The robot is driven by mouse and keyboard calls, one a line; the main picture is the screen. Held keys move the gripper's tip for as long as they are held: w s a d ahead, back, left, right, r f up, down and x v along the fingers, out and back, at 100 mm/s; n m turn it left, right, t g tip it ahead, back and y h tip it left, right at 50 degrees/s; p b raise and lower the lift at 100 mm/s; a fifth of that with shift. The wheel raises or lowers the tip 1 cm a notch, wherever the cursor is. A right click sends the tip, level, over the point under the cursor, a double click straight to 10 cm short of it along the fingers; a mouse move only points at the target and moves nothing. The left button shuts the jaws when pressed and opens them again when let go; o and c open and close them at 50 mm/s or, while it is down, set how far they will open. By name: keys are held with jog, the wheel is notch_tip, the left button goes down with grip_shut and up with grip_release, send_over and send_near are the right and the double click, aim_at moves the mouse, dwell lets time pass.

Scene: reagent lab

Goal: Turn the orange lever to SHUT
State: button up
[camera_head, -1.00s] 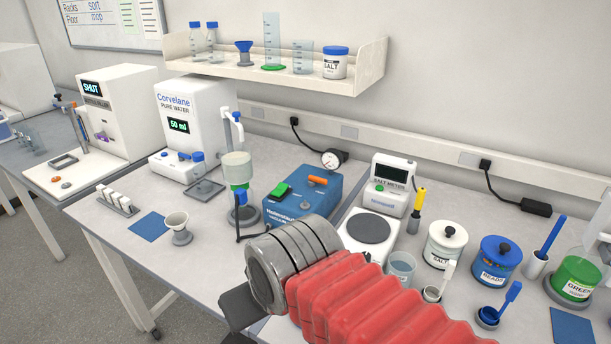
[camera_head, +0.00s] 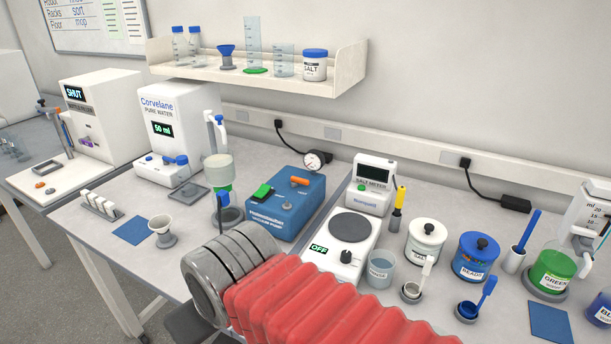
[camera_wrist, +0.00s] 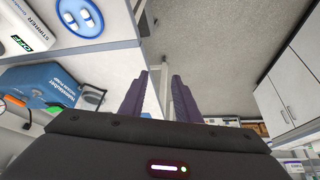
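The orange lever (camera_head: 299,181) sits on top of the blue vacuum pump (camera_head: 286,208), right of a green switch (camera_head: 263,193). Its handle lies roughly crosswise in the picture. In the wrist view, an orange part (camera_wrist: 15,100) shows on the blue pump body (camera_wrist: 48,87) at the left edge. My gripper's two dark fingers (camera_wrist: 161,98) stand apart with nothing between them, pointing past the bench edge and away from the pump. In the head view my grey wrist is in front of the pump, nearer the camera, and the fingers are hidden.
A round gauge (camera_head: 316,160) stands behind the pump. A glass vessel on a stand (camera_head: 222,175) is close on its left, and the stirrer (camera_head: 345,249), reading OFF, on its right. A machine at far left has a SHUT display (camera_head: 75,92). A funnel (camera_head: 162,228) stands near the front edge.

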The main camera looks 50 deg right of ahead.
notch_tip(320, 180, up, 11)
jog(key=n+g+y, duration=0.1)
jog(key=n, duration=0.2)
send_over(304, 179)
jog(key=s+d, duration=0.2)
jog(key=s, duration=0.4)
jog(key=shift+a+r, duration=0.15)
jog(key=x, duration=1.3)
jog(key=shift+a+f, duration=0.2)
jog(key=shift+f, duration=0.25)
jog(key=shift+c, duration=0.2)
